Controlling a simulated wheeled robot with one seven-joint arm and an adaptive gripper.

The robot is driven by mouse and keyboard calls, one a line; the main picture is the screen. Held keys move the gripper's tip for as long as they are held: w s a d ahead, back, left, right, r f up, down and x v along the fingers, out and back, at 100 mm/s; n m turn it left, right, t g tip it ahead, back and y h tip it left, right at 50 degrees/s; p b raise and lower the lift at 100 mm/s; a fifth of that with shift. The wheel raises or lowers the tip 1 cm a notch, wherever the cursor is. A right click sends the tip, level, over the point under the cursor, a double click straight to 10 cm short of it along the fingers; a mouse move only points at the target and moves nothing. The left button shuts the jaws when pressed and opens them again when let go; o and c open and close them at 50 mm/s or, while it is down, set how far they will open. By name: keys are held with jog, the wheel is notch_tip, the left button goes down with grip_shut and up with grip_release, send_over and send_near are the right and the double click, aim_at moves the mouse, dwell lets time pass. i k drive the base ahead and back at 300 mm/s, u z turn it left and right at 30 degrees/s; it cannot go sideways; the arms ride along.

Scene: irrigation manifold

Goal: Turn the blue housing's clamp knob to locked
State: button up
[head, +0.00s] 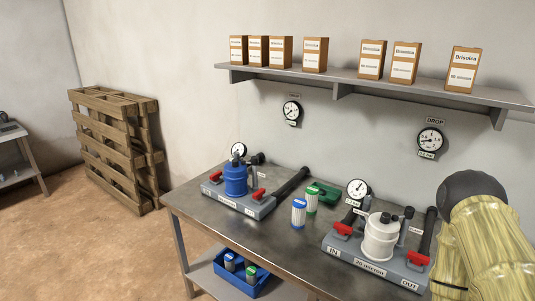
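The blue housing (236,181) stands upright on a grey base at the left end of the metal bench. Dark fittings show at its top and just right of it, one of them a black knob-like part (257,158). I cannot tell which part is the clamp knob or how it is turned. Red handles sit on both sides of the housing, the left one (215,177) and the right one (258,194). What looks like my own arm fills the right edge, well away from the blue housing. My gripper is not in view.
A white housing (380,238) with red handles stands on a base at the bench's right. A blue bin (243,274) sits on the lower shelf. A pallet stack (115,145) leans at the wall; floor ahead is clear.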

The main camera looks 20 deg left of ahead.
aim_at(254, 159)
jog(key=u, duration=0.35)
jog(key=i, duration=0.6)
jog(key=u, duration=0.5)
